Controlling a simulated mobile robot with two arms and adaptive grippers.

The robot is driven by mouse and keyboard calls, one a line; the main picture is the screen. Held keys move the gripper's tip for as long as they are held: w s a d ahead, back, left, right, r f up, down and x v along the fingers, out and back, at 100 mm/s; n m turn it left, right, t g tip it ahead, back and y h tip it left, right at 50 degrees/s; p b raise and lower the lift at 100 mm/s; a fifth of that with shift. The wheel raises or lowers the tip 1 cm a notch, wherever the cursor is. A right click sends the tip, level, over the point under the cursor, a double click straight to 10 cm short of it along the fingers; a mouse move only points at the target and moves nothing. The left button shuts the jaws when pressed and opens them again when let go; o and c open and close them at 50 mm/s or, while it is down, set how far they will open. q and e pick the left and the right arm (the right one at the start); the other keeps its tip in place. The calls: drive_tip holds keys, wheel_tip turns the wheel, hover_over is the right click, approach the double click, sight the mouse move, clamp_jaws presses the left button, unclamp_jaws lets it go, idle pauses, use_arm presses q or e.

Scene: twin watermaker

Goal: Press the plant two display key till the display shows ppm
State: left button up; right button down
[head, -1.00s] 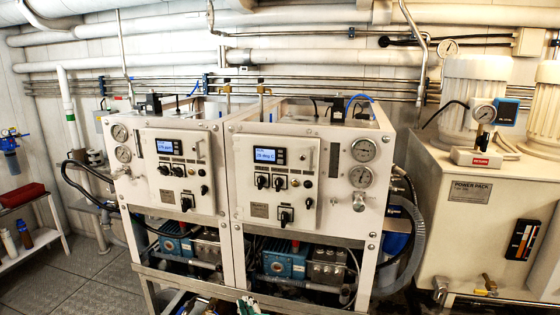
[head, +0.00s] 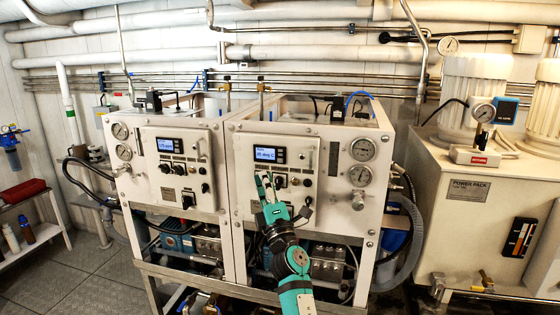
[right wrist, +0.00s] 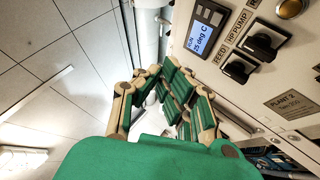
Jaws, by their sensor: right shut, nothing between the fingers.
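The plant two panel (head: 305,172) is the right-hand white panel, with a small blue-lit display (head: 269,154) near its top. In the right wrist view the display (right wrist: 203,29) reads "25 deg C", and a plate (right wrist: 291,103) reads "PLANT 2". Small dark keys (right wrist: 216,19) sit along the display's edge. My right gripper (head: 264,177) is shut and empty, its fingertips just below the display in the head view. In the right wrist view the gripper (right wrist: 163,72) appears beside the panel; contact cannot be told. My left gripper is not in view.
The black feed knob (right wrist: 238,67) and HP pump knob (right wrist: 263,42) stick out near the display. The plant one panel (head: 175,178) is on the left. Gauges (head: 362,149) sit right of the plant two panel. A power pack (head: 468,210) stands at the far right.

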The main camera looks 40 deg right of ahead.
sight(280, 160)
idle(0.3)
drive_tip(key=shift+w+d+b, duration=1.05)
drive_tip(key=shift+w+d, duration=0.4)
drive_tip(key=shift+d, duration=0.25)
drive_tip(key=shift+w+d+b, duration=1)
drive_tip(key=shift+w+d, duration=0.45)
drive_tip(key=shift+d, duration=0.2)
drive_tip(key=shift+w+d+b, duration=0.3)
drive_tip(key=shift+d+b, duration=0.05)
drive_tip(key=shift+w+d+b, duration=0.2)
drive_tip(key=shift+d+b, duration=0.05)
drive_tip(key=shift+b, duration=0.1)
drive_tip(key=shift+a, duration=0.1)
drive_tip(key=shift+s+a+p, duration=0.3)
drive_tip(key=shift+p, duration=0.1)
drive_tip(key=shift+s+a, duration=0.2)
drive_tip(key=shift+s, duration=0.05)
